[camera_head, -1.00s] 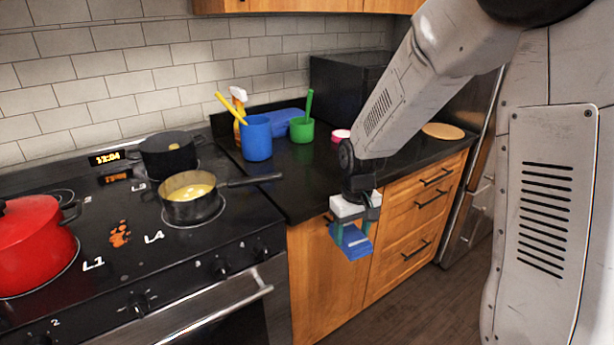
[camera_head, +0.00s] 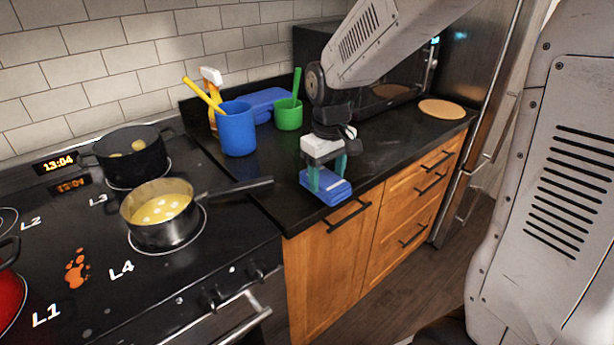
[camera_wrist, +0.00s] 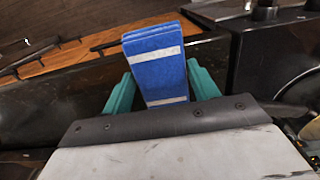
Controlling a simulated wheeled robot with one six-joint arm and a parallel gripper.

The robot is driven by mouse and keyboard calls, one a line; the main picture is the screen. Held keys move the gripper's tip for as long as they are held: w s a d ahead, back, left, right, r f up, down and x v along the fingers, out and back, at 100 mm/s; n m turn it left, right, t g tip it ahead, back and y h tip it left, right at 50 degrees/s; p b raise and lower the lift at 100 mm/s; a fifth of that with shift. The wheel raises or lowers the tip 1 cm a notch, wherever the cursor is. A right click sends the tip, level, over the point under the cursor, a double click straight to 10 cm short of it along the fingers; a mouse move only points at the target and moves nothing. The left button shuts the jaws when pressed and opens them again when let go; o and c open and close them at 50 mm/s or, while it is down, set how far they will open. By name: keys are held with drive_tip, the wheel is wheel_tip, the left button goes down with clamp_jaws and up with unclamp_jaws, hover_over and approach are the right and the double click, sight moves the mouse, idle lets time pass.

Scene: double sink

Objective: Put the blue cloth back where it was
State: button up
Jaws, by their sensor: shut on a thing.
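The blue cloth (camera_head: 329,188) is a folded blue block with pale stripes. My gripper (camera_head: 327,184) is shut on it, with one teal finger on each side. It is at the front edge of the dark counter, right of the stove; I cannot tell whether the cloth touches the counter. In the wrist view the cloth (camera_wrist: 155,62) stands out between the two teal fingers, with the drawer fronts beyond it.
A pan of yellow food (camera_head: 162,212) has its handle reaching over the counter on the left. A blue cup (camera_head: 236,130), a green cup (camera_head: 288,115), a spray bottle (camera_head: 211,90) and a blue box (camera_head: 262,103) stand behind. The counter between my gripper and the round board (camera_head: 442,109) looks clear.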

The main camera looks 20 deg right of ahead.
drive_tip(key=w, duration=0.2)
drive_tip(key=w+a, duration=0.1)
drive_tip(key=w, duration=0.1)
drive_tip(key=w+a+f, duration=0.1)
drive_tip(key=w, duration=0.1)
drive_tip(key=shift+w, duration=0.1)
drive_tip(key=shift+f, duration=1.6)
drive_tip(key=o, duration=0.9)
drive_tip(key=shift+f, duration=0.15)
